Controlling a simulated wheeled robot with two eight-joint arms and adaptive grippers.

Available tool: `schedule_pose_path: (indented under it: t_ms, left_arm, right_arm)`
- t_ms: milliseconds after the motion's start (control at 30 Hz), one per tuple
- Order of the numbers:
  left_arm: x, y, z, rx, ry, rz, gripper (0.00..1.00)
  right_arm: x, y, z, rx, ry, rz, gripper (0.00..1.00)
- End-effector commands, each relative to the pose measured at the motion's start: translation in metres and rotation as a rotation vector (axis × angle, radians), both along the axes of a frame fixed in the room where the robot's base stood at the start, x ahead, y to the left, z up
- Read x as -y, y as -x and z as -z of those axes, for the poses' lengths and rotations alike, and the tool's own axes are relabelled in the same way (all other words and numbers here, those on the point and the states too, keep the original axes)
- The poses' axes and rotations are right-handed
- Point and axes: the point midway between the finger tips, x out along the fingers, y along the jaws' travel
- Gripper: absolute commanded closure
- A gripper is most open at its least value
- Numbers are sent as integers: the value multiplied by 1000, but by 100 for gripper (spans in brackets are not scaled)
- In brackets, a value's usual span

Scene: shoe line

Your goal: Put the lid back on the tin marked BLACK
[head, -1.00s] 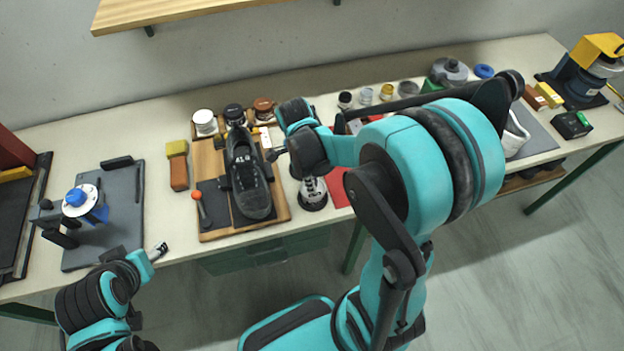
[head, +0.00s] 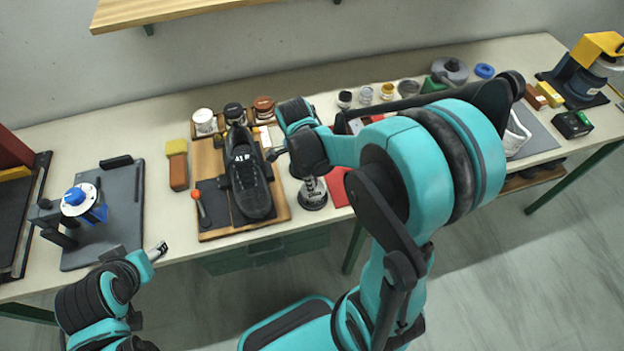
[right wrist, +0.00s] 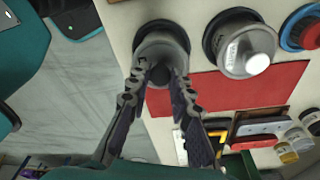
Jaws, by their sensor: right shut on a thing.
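My right gripper (right wrist: 162,84) is shut on a small dark knob (right wrist: 161,72), which looks like the top of a lid. A round grey tin (right wrist: 163,42) with a dark rim is directly below the fingertips. I cannot tell whether lid and tin touch.
A black shoe (head: 247,180) lies on a wooden board (head: 215,236) left of the lettered tin. A red mat (right wrist: 235,90) lies close by. Several small jars (head: 366,94) stand behind. A grey plate with a blue-topped fixture (head: 75,196) is at the left.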

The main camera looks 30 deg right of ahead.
Motion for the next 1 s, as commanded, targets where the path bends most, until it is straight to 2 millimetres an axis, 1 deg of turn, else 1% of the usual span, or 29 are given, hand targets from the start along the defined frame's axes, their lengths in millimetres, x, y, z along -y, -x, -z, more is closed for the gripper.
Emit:
schedule_pose_path:
  t_ms: [267, 300, 367, 400, 600, 633, 700, 1000]
  left_arm:
    - [0, 0, 0, 0, 0, 0, 44]
    - [0, 0, 0, 0, 0, 0, 44]
    - [0, 0, 0, 0, 0, 0, 44]
    - [0, 0, 0, 0, 0, 0, 44]
    - [0, 0, 0, 0, 0, 0, 44]
    - [0, 0, 0, 0, 0, 0, 44]
    - [0, 0, 0, 0, 0, 0, 44]
    - [0, 0, 0, 0, 0, 0, 44]
  right_arm:
    - [0, 0, 0, 0, 0, 0, 99]
    - [0, 0, 0, 0, 0, 0, 77]
    - [0, 0, 0, 0, 0, 0, 61]
    - [0, 0, 0, 0, 0, 0, 55]
    - [0, 0, 0, 0, 0, 0, 55]
    - [0, 0, 0, 0, 0, 0, 50]
    - [0, 0, 0, 0, 0, 0, 34]
    - [0, 0, 0, 0, 0, 0, 34]
